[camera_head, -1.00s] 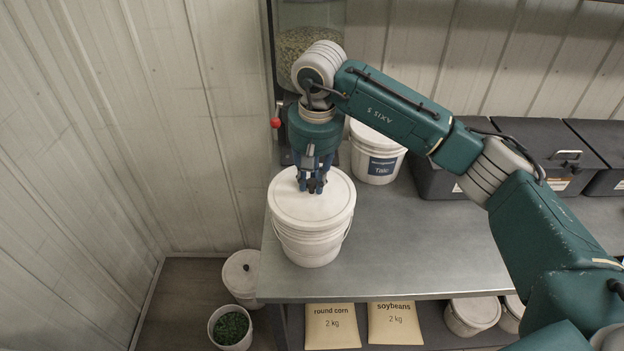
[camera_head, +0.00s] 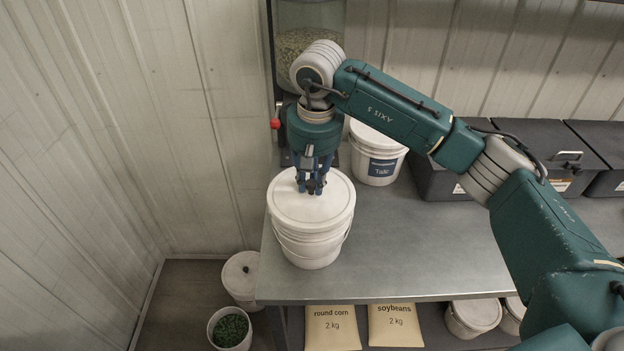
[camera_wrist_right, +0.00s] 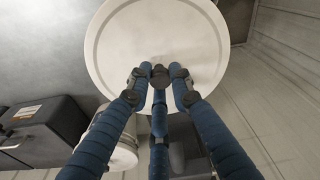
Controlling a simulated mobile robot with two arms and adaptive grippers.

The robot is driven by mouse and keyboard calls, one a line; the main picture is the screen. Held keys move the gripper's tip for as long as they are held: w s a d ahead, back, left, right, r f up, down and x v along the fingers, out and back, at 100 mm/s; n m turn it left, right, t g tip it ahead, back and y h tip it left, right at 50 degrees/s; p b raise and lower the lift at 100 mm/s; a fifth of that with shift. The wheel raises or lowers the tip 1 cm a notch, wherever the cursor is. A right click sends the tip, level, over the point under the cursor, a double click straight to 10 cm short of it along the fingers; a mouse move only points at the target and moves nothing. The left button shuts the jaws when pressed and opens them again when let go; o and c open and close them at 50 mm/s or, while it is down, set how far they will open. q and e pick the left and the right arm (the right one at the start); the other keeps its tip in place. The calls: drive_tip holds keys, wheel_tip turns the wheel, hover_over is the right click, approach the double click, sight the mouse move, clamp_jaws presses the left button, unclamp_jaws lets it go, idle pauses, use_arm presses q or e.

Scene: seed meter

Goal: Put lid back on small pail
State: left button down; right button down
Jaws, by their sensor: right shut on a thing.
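The small white pail (camera_head: 312,250) stands upright near the left front corner of the metal table. Its white lid (camera_head: 311,211) lies over the pail's mouth and looks about level; I cannot tell whether it is fully seated. My right gripper (camera_head: 312,190) points down at the lid's middle, its blue fingers shut on what seems to be a knob there. The knob is mostly hidden by the fingers. My left gripper is not in view.
A white bucket labelled Talc (camera_head: 377,165) stands behind and right of the pail. Dark cases (camera_head: 540,150) line the back right of the table (camera_head: 420,250). A clear hopper of seed (camera_head: 308,45) stands behind my gripper. The table right of the pail is clear.

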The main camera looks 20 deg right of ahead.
drive_tip(key=shift+f+b, duration=0.2)
drive_tip(key=shift+b, duration=0.45)
idle(0.9)
idle(0.4)
drive_tip(key=c, duration=1)
unclamp_jaws()
drive_tip(key=shift+r, duration=0.15)
drive_tip(key=shift+r+p, duration=1.75)
drive_tip(key=shift+r, duration=1.65)
clamp_jaws()
